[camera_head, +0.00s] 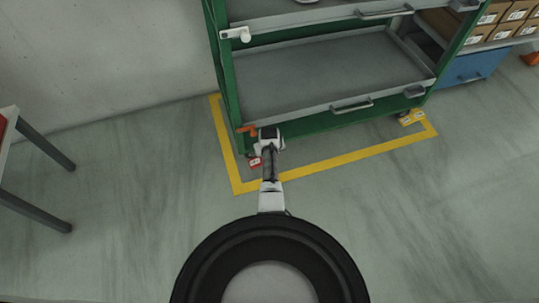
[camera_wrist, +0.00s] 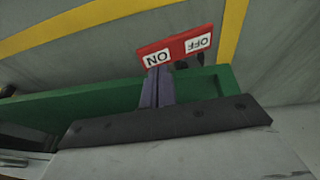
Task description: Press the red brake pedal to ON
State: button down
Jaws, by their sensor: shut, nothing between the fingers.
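The red brake pedal (camera_wrist: 178,46) shows in the wrist view as a flat red plate with white ON and OFF labels, upside down there. The ON label is at its left end and OFF at its right. My gripper (camera_wrist: 159,70) is shut and empty, its fingertips overlapping the lower edge of the ON end in the picture. I cannot tell whether they touch it. In the head view the pedal (camera_head: 255,162) is a small red patch low at the green rack's front left corner, beside my arm's end. The fingers are hidden there.
The green rack (camera_head: 222,75) with grey shelves stands inside a yellow floor line (camera_head: 355,157). A yellow pedal (camera_head: 411,117) is at its front right corner. A blue bin (camera_head: 473,67) is further right, a table (camera_head: 12,120) at left. The floor in front is clear.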

jog(key=f+b, duration=0.3)
jog(key=w+d+f+b, duration=0.1)
jog(key=f+b, duration=0.1)
jog(key=shift+f, duration=0.2)
jog(key=shift+d+f+y+b, duration=0.15)
jog(key=shift+d+y+b, duration=0.2)
jog(key=shift+y, duration=0.15)
jog(key=d+f+y+b, duration=0.1)
jog(key=y+b, duration=0.1)
jog(key=b, duration=0.1)
jog(key=d+f+g+y+b, duration=0.1)
jog(key=y+b, duration=0.1)
jog(key=b, duration=0.1)
jog(key=shift+w+f+m+g, duration=0.1)
jog(key=shift+w+m+g, duration=0.2)
jog(key=shift+w+m, duration=0.1)
dwell(0.7)
